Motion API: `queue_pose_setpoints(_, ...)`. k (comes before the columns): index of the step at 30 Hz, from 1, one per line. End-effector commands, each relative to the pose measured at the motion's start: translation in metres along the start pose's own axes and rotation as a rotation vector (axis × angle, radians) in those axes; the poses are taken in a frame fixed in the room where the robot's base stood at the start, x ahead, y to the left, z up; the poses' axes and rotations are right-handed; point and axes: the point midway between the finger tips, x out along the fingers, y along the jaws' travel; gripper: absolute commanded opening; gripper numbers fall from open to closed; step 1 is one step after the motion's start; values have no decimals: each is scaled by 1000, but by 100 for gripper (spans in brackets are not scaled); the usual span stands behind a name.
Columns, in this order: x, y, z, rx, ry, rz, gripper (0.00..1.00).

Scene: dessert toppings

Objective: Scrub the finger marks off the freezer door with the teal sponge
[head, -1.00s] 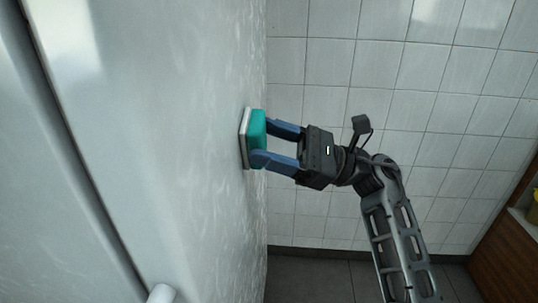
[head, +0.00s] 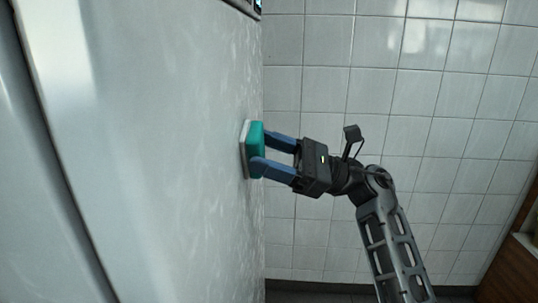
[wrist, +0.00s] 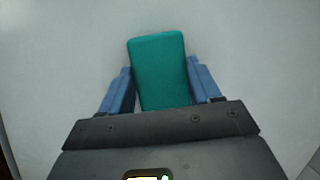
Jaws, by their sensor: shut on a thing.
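The freezer door (head: 130,150) is a pale upright panel filling the left of the head view. Whitish streaky smudges (head: 205,85) spread over it, mostly toward its right edge, above and below the sponge. The teal sponge (head: 257,137) has a pale pad side that lies against the door, or very close to it. My gripper (head: 259,151) is shut on the sponge, with one blue finger on either side. In the wrist view the teal sponge (wrist: 160,70) sits between the fingers of my gripper (wrist: 160,82), in front of the pale door. The door behind the sponge is hidden.
A white tiled wall (head: 340,90) stands behind the door and my arm. A dark display panel (head: 246,5) shows at the top edge of the door. A brown wooden cabinet (head: 508,275) is at the lower right. The space right of the door is open.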

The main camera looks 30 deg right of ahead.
Motion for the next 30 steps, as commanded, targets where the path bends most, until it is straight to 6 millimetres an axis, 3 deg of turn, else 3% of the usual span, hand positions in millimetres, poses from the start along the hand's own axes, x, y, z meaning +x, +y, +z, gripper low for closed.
queue_pose_setpoints(18, -48, 0, 18, -2, 0, 1, 34)
queue_pose_setpoints(30, -55, 0, 23, -1, -1, 1, 34)
